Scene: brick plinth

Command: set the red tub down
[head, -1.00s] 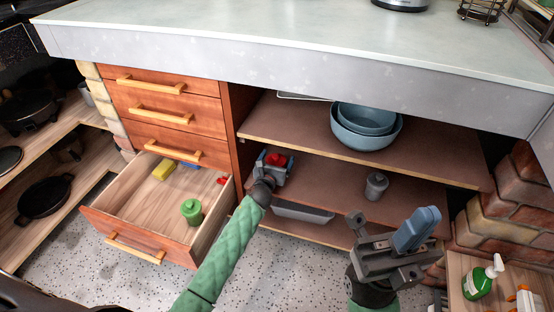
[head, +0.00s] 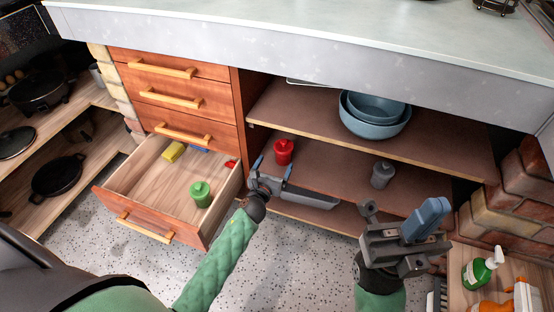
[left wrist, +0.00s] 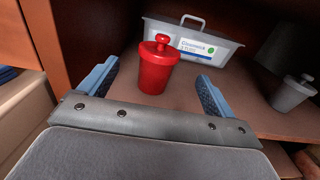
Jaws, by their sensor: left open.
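The red tub (head: 283,152), with a knobbed lid, stands upright on the middle shelf (head: 335,172) of the open cabinet, near its left side. It also shows in the left wrist view (left wrist: 157,72). My left gripper (head: 272,168) is open in front of it. In the left wrist view its blue fingers are spread to either side, apart from the tub, with the tub beyond them. My right gripper (head: 400,235) hangs before the cabinet at the right; whether its jaws are parted is unclear.
A grey lidded tub (head: 382,174) stands right on the shelf; a labelled grey bin (left wrist: 195,45) is behind the red tub. Blue bowls (head: 374,115) sit on the shelf above. An open drawer (head: 150,200) at left holds a green tub (head: 201,194) and a yellow block (head: 173,152).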

